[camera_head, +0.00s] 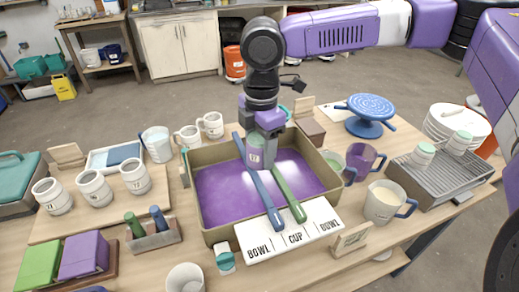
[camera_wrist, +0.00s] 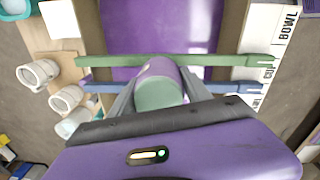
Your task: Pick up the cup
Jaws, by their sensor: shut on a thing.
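A small cup (camera_head: 255,159), purple with a pale label and a green end, is between the fingers of my gripper (camera_head: 262,140). In the wrist view my gripper (camera_wrist: 158,94) is shut on the cup (camera_wrist: 158,93), with a grey finger on each side and the green end facing the camera.
A white board (camera_head: 290,232) marked BOWL, CUP, BOWL is at the tray's front. Several white mugs (camera_head: 94,188) stand left. A purple jug (camera_head: 362,158), a pale jug (camera_head: 384,203) and a grey rack (camera_head: 436,175) with two cups stand right. A blue turntable (camera_head: 371,108) stands behind.

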